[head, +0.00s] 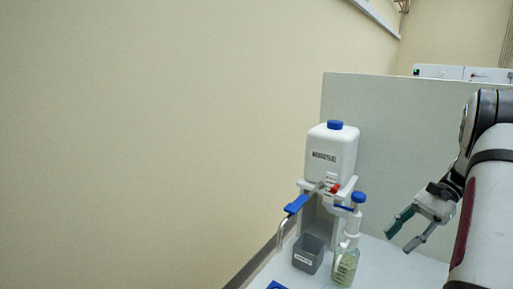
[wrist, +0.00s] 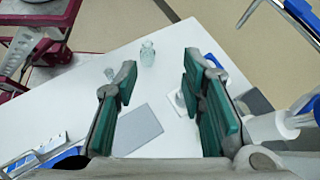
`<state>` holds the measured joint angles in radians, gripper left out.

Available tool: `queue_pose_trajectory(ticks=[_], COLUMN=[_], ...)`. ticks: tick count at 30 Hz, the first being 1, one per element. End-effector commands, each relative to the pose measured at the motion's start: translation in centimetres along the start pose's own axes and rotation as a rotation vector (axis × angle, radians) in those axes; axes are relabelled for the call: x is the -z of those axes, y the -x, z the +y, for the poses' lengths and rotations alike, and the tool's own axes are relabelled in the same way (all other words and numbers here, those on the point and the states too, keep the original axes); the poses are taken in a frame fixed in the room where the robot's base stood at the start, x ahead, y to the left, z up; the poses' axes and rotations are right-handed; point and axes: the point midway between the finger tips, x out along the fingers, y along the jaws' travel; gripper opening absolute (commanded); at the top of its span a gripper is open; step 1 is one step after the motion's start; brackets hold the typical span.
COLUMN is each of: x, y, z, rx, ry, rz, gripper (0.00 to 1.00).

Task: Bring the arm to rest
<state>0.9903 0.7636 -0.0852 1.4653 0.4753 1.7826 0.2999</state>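My gripper (head: 398,236) is at the right in the head view, above the white bench and to the right of the bottle with the blue cap. In the wrist view my gripper (wrist: 165,112) points down at the bench, with its two green-padded fingers wide apart. Nothing is held between the fingers. My arm comes in from the right edge of the head view, bent, with the gripper hanging in the air.
A white container (head: 331,151) stands on a stand, with a blue lever (head: 296,205) and a grey cup (head: 308,254) below. A bottle of pale green liquid (head: 345,265) stands beside it. A grey panel (head: 400,140) rises behind. In the wrist view a glass vessel (wrist: 147,54) and grey mat (wrist: 138,130) show.

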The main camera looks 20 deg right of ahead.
Motion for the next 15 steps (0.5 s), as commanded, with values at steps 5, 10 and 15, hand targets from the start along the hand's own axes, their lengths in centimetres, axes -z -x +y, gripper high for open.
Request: queue_pose_trajectory(ticks=[5,10,15], x=[-6.1,-12.0,-17.3], y=[-1.7,-4.1,-6.8], z=[-2.4,-3.5,-3.4], rx=[-0.092,-0.184,-0.265], ry=[0.14,0.304,0.486], rz=[0.142,0.291,0.435], gripper=[0.37,0.37,0.37])
